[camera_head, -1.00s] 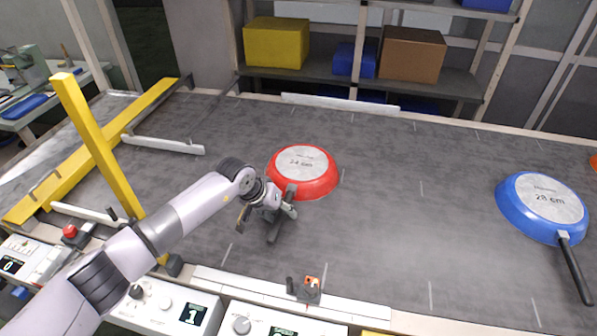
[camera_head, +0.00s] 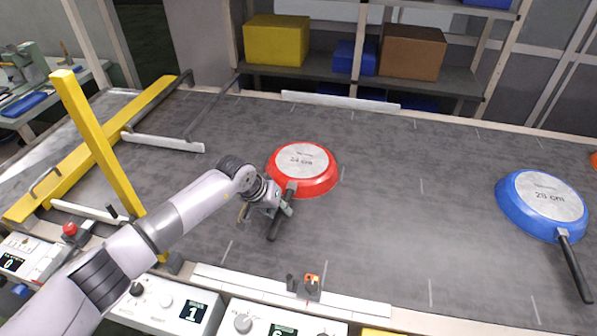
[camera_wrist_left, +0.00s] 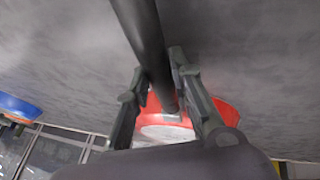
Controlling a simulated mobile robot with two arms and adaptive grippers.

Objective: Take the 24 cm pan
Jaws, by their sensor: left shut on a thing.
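The red pan (camera_head: 303,168) lies upside down on the grey belt, its pale base marked 24 cm. Its dark handle (camera_head: 274,228) points toward the front of the belt. My left gripper (camera_head: 268,210) is shut on this handle, close to the pan's body. In the left wrist view the dark handle (camera_wrist_left: 143,35) runs between the two fingers (camera_wrist_left: 168,95), with the red pan (camera_wrist_left: 222,112) beyond them. My right gripper does not show.
A blue pan (camera_head: 543,205) marked 28 cm lies upside down at the right. A yellow post and beam (camera_head: 100,140) stand at the left. Control boxes (camera_head: 180,308) line the front edge. The belt between the two pans is clear.

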